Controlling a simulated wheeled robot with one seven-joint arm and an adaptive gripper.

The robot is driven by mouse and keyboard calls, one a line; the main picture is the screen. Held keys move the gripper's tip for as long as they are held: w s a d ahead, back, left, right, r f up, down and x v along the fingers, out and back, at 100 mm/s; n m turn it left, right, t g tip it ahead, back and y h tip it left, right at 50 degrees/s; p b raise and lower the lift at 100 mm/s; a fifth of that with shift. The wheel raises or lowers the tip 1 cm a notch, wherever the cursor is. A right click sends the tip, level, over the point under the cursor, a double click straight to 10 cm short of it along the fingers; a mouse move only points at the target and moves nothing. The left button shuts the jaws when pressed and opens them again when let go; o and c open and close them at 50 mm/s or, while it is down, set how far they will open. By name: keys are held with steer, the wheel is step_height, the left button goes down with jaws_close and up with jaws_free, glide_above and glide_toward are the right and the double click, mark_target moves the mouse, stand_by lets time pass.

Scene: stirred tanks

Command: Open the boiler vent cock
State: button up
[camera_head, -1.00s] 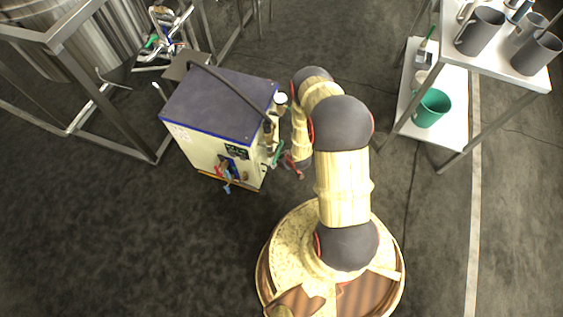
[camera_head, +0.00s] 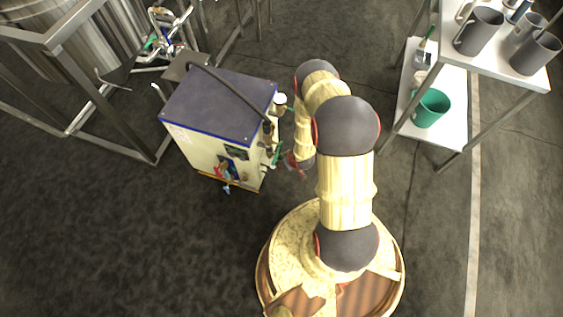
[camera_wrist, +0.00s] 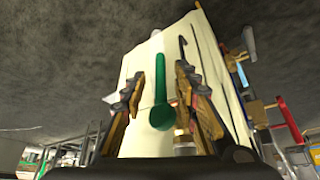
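The boiler (camera_head: 215,110) is a cream cabinet with a dark blue top, left of my arm in the head view; its cream wall (camera_wrist: 150,60) fills the middle of the wrist view. A green lever handle (camera_wrist: 160,95) stands out from that wall, and it also shows small in the head view (camera_head: 276,154). It looks like the vent cock's handle, but no label is readable. My gripper (camera_wrist: 163,92) is open, with one finger on each side of the green handle and visible gaps. In the head view my gripper (camera_head: 292,162) is beside the boiler's right side, partly hidden.
Red and blue handles (camera_head: 225,171) are on the boiler's front. A black hose (camera_head: 235,88) arches over its top. A steel-framed tank (camera_head: 75,45) stands at left. A shelf table (camera_head: 465,65) with dark mugs and a green bucket (camera_head: 431,108) stands at right.

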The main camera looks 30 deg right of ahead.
steer(key=v, duration=0.8)
steer(key=shift+s+r, duration=0.15)
steer(key=shift+r, duration=0.2)
steer(key=shift+f, duration=0.1)
steer(key=s+a+f+m+g, duration=0.15)
steer(key=s+g, duration=0.25)
steer(key=s, duration=0.6)
step_height(320, 180, up, 5)
steer(key=s+d+g, duration=0.2)
step_height(320, 180, up, 26)
steer(key=w+a+m+g, duration=0.1)
steer(key=a+m+g, duration=0.1)
steer(key=a, duration=0.1)
steer(key=s+a+r+n+t, duration=0.1)
steer(key=a+r, duration=0.3)
steer(key=r, duration=0.6)
steer(key=s+a+r+t, duration=0.1)
steer(key=a+r+t, duration=0.3)
steer(key=r, duration=0.7)
steer(key=s+a+r+n+t, duration=0.1)
steer(key=a+r, duration=0.4)
steer(key=r, duration=0.6)
steer(key=shift+s+n+t, duration=0.3)
steer(key=shift+n+t, duration=0.05)
steer(key=shift+t, duration=0.55)
